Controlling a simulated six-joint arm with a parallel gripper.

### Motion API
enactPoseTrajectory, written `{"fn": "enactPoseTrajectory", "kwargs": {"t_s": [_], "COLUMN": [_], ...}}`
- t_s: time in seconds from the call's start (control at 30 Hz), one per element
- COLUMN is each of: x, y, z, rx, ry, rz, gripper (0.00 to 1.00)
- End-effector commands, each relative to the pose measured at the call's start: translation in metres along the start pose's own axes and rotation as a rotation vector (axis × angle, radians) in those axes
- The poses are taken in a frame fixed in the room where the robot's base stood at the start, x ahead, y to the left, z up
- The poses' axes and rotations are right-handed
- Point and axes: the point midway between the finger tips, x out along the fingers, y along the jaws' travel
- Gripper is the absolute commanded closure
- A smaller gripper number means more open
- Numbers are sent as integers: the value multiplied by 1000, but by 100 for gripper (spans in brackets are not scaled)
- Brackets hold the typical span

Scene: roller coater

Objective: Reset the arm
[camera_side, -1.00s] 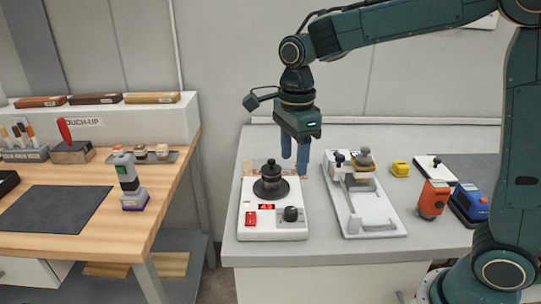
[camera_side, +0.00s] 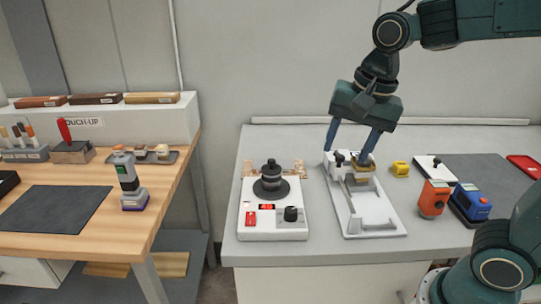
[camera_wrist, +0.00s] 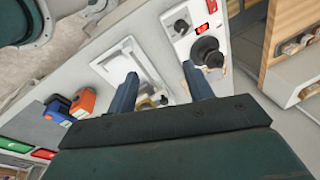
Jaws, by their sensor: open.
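My gripper (camera_side: 350,150) is open, with its two blue fingers pointing down and spread apart. In the side view it hangs over the back part of the white roller coater tray (camera_side: 372,218), near a brass and grey part on it. I cannot tell whether the fingers touch anything. In the wrist view the fingers (camera_wrist: 157,88) are wide apart with nothing held between them, and the tray (camera_wrist: 122,58) lies beyond the left finger.
A white device with a black knob (camera_side: 272,228) stands left of the tray. A yellow block (camera_side: 400,169), an orange device (camera_side: 433,199) and a blue device (camera_side: 469,205) sit to the right. A red tray (camera_side: 525,165) lies at far right. A wooden bench (camera_side: 80,243) stands left, across a gap.

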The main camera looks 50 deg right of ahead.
Motion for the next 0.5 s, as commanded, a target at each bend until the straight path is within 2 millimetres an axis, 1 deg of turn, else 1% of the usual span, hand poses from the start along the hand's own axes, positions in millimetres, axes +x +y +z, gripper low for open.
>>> {"fn": "enactPoseTrajectory", "kwargs": {"t_s": [0.03, 0.2, 0.5], "x": [-4, -12, -17], "y": [8, 32, 72], "z": [2, 8, 22], "rx": [-62, -287, -684], "ry": [10, 48, 141], "rz": [-16, -60, -111], "gripper": [48, 48, 48]}}
